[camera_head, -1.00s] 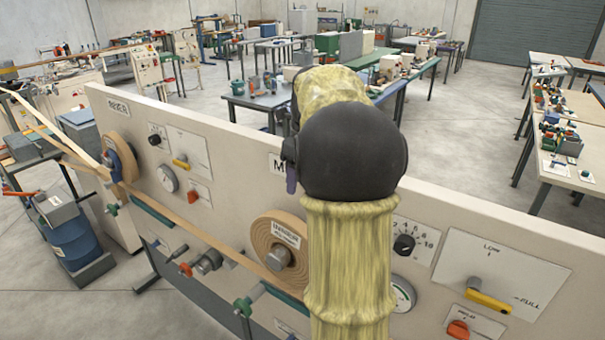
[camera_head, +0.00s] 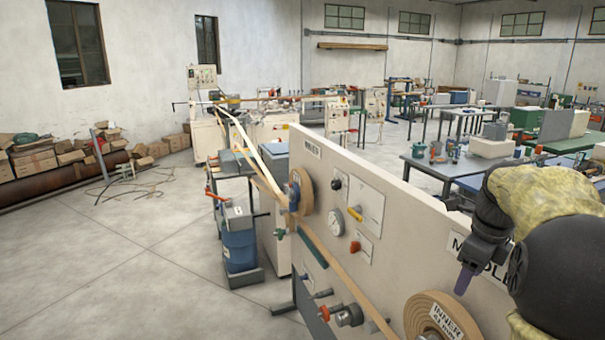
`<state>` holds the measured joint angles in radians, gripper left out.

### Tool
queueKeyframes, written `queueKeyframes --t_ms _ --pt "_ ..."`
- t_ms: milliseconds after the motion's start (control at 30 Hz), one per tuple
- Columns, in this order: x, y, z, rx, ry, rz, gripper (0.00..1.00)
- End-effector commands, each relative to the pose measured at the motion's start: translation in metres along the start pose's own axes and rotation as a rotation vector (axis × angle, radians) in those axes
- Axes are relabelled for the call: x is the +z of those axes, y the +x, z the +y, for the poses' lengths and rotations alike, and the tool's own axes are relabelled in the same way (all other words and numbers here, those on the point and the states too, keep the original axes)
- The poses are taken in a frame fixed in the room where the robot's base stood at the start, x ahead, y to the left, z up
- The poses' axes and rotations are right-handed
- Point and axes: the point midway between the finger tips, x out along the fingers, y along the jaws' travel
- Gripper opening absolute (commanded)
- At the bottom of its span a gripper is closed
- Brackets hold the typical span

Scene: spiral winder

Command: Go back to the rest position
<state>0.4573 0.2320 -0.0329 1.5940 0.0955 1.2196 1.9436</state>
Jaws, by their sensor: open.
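My arm, in a yellowish sleeve with a dark round joint, fills the right edge of the head view. My gripper (camera_head: 465,281) hangs from it, pointing down, in front of the upper part of the winder panel (camera_head: 395,215). A purple finger shows; the other finger is hard to make out. I see nothing held in the gripper. It is above and to the right of the wound roll labelled INNER (camera_head: 440,318), apart from it in the picture. Part of a panel label is hidden behind the gripper and arm.
A smaller roll (camera_head: 301,191) with a tan strip sits at the panel's left end. A gauge (camera_head: 336,222) and knobs are on the panel. A blue drum (camera_head: 239,250) stands left of it. The floor (camera_head: 130,265) at left is mostly open. Cardboard boxes (camera_head: 35,160) line the wall.

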Motion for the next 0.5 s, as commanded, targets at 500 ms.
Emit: queueKeyframes --t_ms 500 --pt "0.033 0.102 0.113 -0.049 -1.198 0.022 0.59"
